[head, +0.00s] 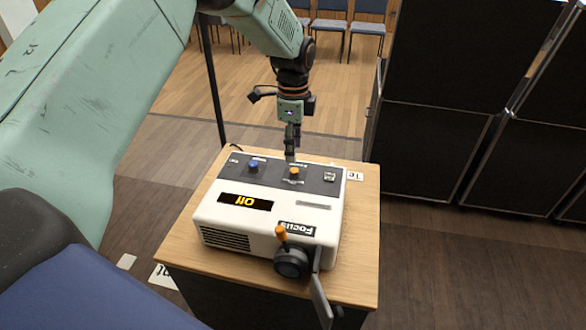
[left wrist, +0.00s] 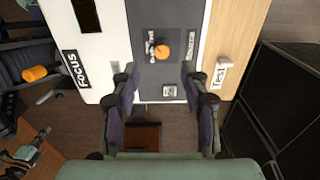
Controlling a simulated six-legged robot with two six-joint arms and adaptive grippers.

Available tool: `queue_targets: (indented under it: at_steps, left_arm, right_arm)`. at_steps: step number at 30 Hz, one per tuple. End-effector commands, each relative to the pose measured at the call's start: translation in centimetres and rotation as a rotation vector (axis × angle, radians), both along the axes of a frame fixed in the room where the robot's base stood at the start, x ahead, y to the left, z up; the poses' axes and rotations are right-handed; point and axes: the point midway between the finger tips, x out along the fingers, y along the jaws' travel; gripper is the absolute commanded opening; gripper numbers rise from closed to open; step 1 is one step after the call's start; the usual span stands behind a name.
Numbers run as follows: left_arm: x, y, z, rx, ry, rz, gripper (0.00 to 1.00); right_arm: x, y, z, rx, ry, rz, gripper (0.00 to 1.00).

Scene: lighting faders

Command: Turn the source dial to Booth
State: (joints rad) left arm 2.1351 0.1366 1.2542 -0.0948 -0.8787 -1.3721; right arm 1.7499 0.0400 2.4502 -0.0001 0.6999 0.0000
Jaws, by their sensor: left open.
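A white and grey control box (head: 262,224) stands on a small wooden-topped stand. An orange knob (head: 295,172) sits on its dark top strip, with small labels beside it that I cannot read for sure. The knob also shows in the left wrist view (left wrist: 162,51). My left gripper (head: 292,155) reaches down from above over this knob. In the left wrist view its two fingers (left wrist: 164,85) are spread, and the knob lies ahead, roughly between them. I see no contact.
A blue knob (head: 253,166) and a small switch (head: 330,176) flank the orange knob. A Focus crank (head: 290,262) with an orange handle sticks out in front. Black cases (head: 465,110) stand at the right. A mint-green part low left in the left wrist view may be my right arm.

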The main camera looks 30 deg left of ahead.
Motion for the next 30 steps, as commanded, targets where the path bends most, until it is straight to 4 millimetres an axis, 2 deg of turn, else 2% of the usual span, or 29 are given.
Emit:
queue_targets:
  at_steps: [6, 12, 24, 30]
  left_arm:
    - [-0.1, 0.0, -3.6, 0.000, 0.003, 0.000, 0.45]
    - [0.0, 0.0, -5.9, -0.001, 0.002, 0.000, 0.45]
    - [0.0, 0.0, -6.6, 0.000, 0.000, 0.000, 0.45]
    - [0.0, 0.0, -6.6, 0.000, 0.000, 0.000, 0.28]
  right_arm:
    - [0.0, 0.0, 0.3, 0.000, -0.001, 0.000, 0.00]
    - [0.0, 0.0, 0.4, 0.000, -0.001, 0.000, 0.00]
    - [0.0, 0.0, 0.4, 0.000, 0.000, 0.000, 0.00]
    - [0.0, 0.0, 0.4, 0.000, -0.001, 0.000, 0.00]
